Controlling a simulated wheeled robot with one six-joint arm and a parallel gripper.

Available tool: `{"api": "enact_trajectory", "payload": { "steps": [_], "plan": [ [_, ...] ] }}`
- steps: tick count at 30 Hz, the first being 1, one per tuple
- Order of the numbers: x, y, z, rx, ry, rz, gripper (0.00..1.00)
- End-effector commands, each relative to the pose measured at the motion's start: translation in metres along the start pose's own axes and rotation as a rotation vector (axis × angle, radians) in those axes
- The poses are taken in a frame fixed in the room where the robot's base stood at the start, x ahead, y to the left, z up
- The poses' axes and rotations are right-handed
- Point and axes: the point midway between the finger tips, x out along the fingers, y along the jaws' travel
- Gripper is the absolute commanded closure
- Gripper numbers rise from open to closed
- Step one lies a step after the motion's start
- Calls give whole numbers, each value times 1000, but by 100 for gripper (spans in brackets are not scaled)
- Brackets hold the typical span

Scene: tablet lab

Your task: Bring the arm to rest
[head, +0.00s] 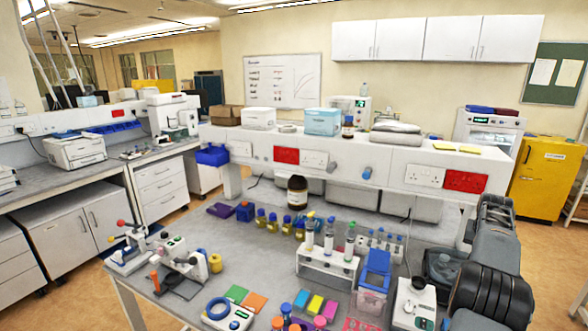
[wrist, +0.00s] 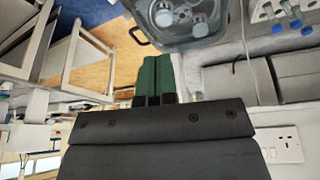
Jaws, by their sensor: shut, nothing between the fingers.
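My gripper (wrist: 158,78) shows in the wrist view as two green fingers pressed together, with nothing between them. The wrist picture looks upside down. The fingers point toward a clear plastic container (wrist: 190,35) with round pieces inside. In the head view my arm (head: 490,290) stands at the right edge, folded over the right end of the bench (head: 265,270). Its fingertips cannot be made out there.
A white device (head: 413,303) and a blue-lidded box (head: 374,270) stand left of my arm. A white tube rack (head: 327,262), a brown bottle (head: 297,190) and several small bottles crowd the bench. A yellow cabinet (head: 545,180) stands on the floor at the right.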

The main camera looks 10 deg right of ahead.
Motion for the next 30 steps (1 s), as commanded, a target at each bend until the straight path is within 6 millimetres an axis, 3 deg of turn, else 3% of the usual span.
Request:
{"api": "enact_trajectory", "payload": {
  "steps": [4,8,14,17,21,25,30],
  "plan": [
    [6,-4,18,1,-38,-4,100],
    [6,-21,40,-17,-68,-15,100],
    [-13,-70,90,-87,-105,-42,100],
    [-34,-109,136,-159,-118,-66,100],
    [-67,-158,220,-285,-121,-106,100],
    [-90,-184,302,-409,-108,-147,100],
    [-109,-196,393,-562,-70,-206,100]
  ]
}}
